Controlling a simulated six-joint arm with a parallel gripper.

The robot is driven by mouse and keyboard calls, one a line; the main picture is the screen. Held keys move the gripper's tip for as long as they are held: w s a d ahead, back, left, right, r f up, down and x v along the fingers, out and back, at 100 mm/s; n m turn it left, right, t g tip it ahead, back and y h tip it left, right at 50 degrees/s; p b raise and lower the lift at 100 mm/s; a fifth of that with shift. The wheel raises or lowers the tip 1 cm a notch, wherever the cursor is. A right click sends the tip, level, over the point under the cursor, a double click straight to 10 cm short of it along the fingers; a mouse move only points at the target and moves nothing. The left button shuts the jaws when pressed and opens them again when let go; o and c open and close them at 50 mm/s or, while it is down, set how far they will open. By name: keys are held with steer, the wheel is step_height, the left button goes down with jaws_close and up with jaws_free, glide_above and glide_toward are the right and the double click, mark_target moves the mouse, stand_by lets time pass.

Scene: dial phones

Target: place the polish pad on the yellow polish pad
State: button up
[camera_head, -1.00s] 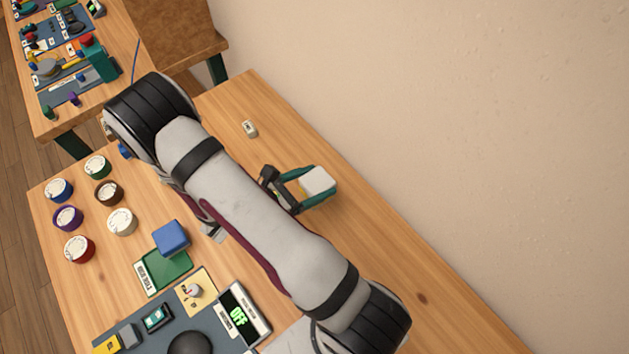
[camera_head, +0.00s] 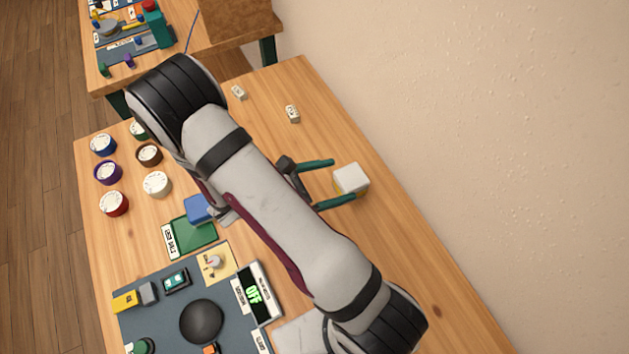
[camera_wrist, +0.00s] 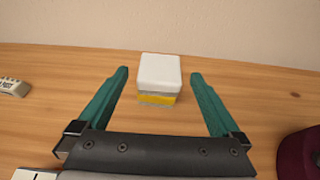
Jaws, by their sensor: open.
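A white-topped polish pad (camera_wrist: 160,70) sits on a yellow polish pad (camera_wrist: 157,99), making a small block near the back of the table in the wrist view. Thin grey layers show above and below the yellow. The stack looks level and lined up. In the head view its white top (camera_head: 351,177) lies between the fingertips, toward the wall. My gripper (camera_wrist: 160,76) is open, with one teal finger on each side of the stack and a gap on both sides. The jaws hold nothing.
Two small labelled blocks (camera_head: 292,114) (camera_head: 238,92) lie toward the table's far end. Several round tins (camera_head: 157,184), a green tray (camera_head: 192,238), a blue block (camera_head: 197,209) and a display reading OFF (camera_head: 252,295) are across my arm. The wall stands close behind the stack.

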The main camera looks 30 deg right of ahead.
steer(key=v, duration=0.7)
steer(key=s+r+m+g+y, duration=0.4)
steer(key=s+r+m+y, duration=0.3)
steer(key=m, duration=0.4)
steer(key=s+a+r+m+t+y, duration=0.3)
steer(key=s+a+r+m+y, duration=0.3)
steer(key=m, duration=0.6)
steer(key=shift+s+a+r+m+t+y, duration=0.35)
steer(key=shift+s+a+y, duration=0.3)
steer(key=shift+y, duration=0.55)
